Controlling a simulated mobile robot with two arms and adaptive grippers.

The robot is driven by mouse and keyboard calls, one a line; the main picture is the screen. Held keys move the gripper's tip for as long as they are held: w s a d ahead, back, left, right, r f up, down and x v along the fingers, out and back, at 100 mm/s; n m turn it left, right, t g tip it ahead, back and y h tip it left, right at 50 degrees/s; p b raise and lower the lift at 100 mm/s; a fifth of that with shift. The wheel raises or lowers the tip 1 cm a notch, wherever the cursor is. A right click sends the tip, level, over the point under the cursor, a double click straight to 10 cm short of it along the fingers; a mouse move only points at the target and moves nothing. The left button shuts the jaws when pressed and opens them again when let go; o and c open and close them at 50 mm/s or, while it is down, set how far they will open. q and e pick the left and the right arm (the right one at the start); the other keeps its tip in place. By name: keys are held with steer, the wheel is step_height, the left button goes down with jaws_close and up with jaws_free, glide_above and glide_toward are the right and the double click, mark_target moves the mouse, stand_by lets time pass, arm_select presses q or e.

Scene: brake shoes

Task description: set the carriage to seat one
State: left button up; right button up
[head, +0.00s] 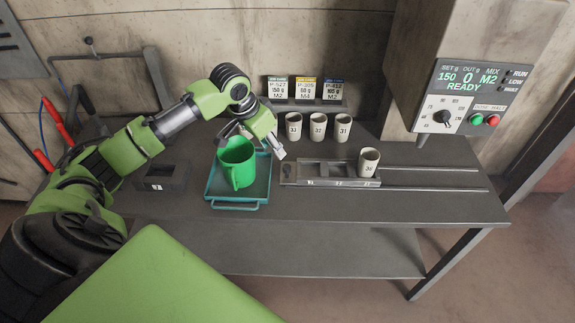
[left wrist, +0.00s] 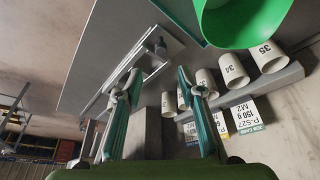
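The carriage (head: 333,183) is a grey slotted block on the bench rails, with small numbered plates on its front that I cannot read surely. One pale cup (head: 369,162) stands in its rightmost seat; its other seats look empty. In the left wrist view the carriage (left wrist: 154,70) shows beyond the fingers, with a small upright knob (left wrist: 161,47). My left gripper (head: 255,143) is above the bench, between the green mug (head: 238,165) and the carriage's left end. Its fingers (left wrist: 158,82) are apart with nothing between them. My right gripper is in neither view.
The mug stands in a teal tray (head: 237,206). Several numbered cups (head: 318,127) and job cards (head: 305,89) stand behind the carriage. A dispenser (head: 455,100) reading READY has its nozzle over the rails (head: 432,188). The rails are clear right of the carriage.

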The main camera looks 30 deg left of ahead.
mark_target(286, 167)
arm_select(q)
steer(key=p+x, duration=0.2)
steer(key=x, duration=1)
steer(key=shift+w+r+p, duration=0.1)
steer(key=shift+w+p, duration=0.1)
steer(key=shift+p, duration=0.2)
steer(key=shift+w+f, duration=0.2)
steer(key=shift+f, duration=0.5)
steer(key=shift+c, duration=0.2)
